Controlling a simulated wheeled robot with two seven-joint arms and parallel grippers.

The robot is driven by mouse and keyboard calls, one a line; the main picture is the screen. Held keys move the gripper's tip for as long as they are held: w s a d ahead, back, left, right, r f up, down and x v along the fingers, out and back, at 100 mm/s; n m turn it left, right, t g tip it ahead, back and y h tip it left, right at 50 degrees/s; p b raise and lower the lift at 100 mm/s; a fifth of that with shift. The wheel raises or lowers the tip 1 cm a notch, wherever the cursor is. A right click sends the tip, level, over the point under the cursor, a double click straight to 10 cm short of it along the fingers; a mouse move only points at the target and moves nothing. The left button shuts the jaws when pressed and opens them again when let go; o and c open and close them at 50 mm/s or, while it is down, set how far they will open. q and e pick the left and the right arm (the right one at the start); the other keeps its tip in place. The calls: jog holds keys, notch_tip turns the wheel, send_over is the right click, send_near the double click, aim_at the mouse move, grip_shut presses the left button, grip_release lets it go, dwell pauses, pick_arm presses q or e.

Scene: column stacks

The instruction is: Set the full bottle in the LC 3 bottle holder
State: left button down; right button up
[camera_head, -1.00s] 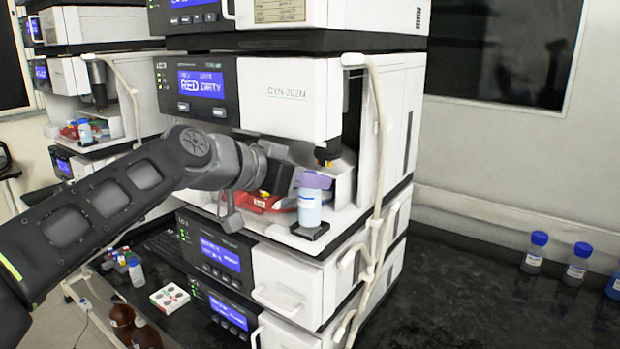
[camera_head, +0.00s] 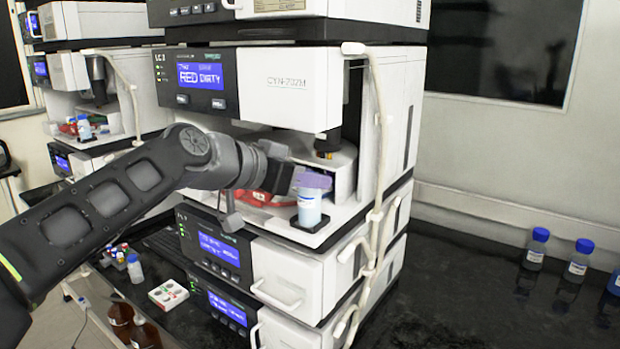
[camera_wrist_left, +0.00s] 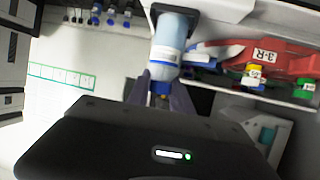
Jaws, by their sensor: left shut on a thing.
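The bottle (camera_head: 309,208) is pale blue-white with a label. It is upright at the black square bottle holder (camera_head: 297,223) on the front ledge of the LC 3 unit (camera_head: 262,86). Its base appears to be inside the holder's outline. My left gripper (camera_head: 314,181) is shut on the bottle's top end and covers the cap in the head view. In the left wrist view the bottle (camera_wrist_left: 174,42) runs between the purple fingertips (camera_wrist_left: 160,90) to the dark holder (camera_wrist_left: 172,8), with some blue cap showing. My right gripper is not in view.
A red tray (camera_head: 262,197) marked 3-R in the wrist view lies beside the bottle. A dark nozzle (camera_head: 327,143) hangs above and behind it. A pale tube (camera_head: 381,150) runs down the unit's right edge. Several blue-capped bottles (camera_head: 577,262) stand on the black bench.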

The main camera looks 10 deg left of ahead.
pick_arm(q)
jog(key=c, duration=1.1)
grip_release()
jog(key=b+v, duration=0.1)
jog(key=v, duration=0.7)
jog(key=shift+b, duration=0.4)
jog(key=shift+f, duration=0.1)
